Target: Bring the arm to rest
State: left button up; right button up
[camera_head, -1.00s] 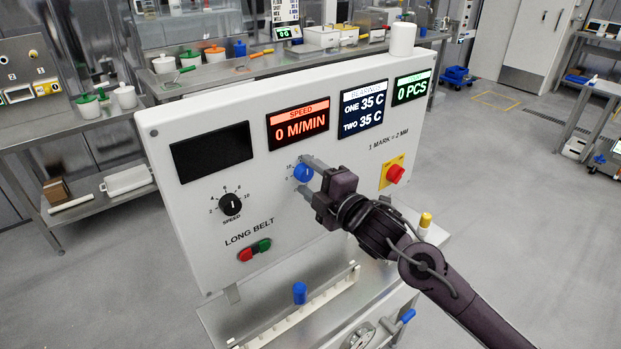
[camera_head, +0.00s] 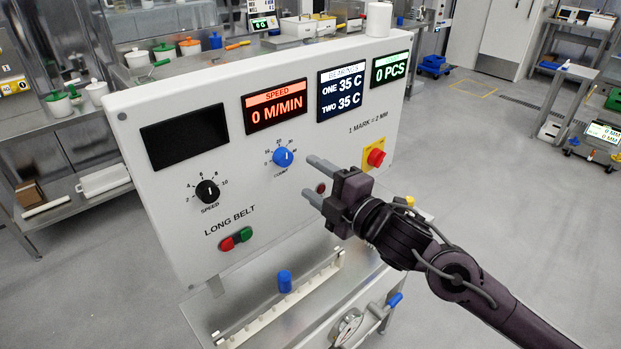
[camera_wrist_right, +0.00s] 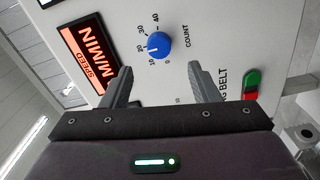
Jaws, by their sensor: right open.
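My right gripper (camera_head: 312,178) is open and empty in front of the white control panel (camera_head: 225,100). Its two grey fingers point left, to the lower right of the blue COUNT knob (camera_head: 283,157). In the right wrist view the open fingers (camera_wrist_right: 160,84) show with the blue knob (camera_wrist_right: 158,46) beyond the gap between them, apart from both. The gripper is clear of the knob. My left arm does not show.
The panel carries a black SPEED knob (camera_head: 207,191), green (camera_head: 246,234) and red (camera_head: 227,243) buttons, and a red stop button (camera_head: 376,157) close to my right gripper. A blue-topped peg (camera_head: 285,281) stands below. Open floor (camera_head: 480,190) lies to the right.

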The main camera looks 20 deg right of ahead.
dwell(0.4)
jog(key=s+d+f+m+g+h, duration=0.1)
jog(key=s+f+m+g+h, duration=0.2)
jog(key=f+m, duration=0.35)
jog(key=s+d+f+m+g+h, duration=0.1)
jog(key=s+f+m+g+h, duration=0.3)
jog(key=f, duration=0.4)
jog(key=s+a+f+m+g+y, duration=0.1)
jog(key=s+f+m+g, duration=0.3)
jog(key=s, duration=0.3)
jog(key=s+a+f+m+g, duration=0.2)
jog(key=s+f+m+g, duration=0.15)
jog(key=s+f, duration=0.3)
notch_tip(320, 180, down, 27)
jog(key=s, duration=0.2)
jog(key=s+d+f, duration=0.2)
jog(key=s+f, duration=0.7)
jog(key=s, duration=0.1)
jog(key=s+d+f+g, duration=0.1)
jog(key=s+d+f, duration=0.1)
jog(key=s+f, duration=0.8)
jog(key=shift+f, duration=0.25)
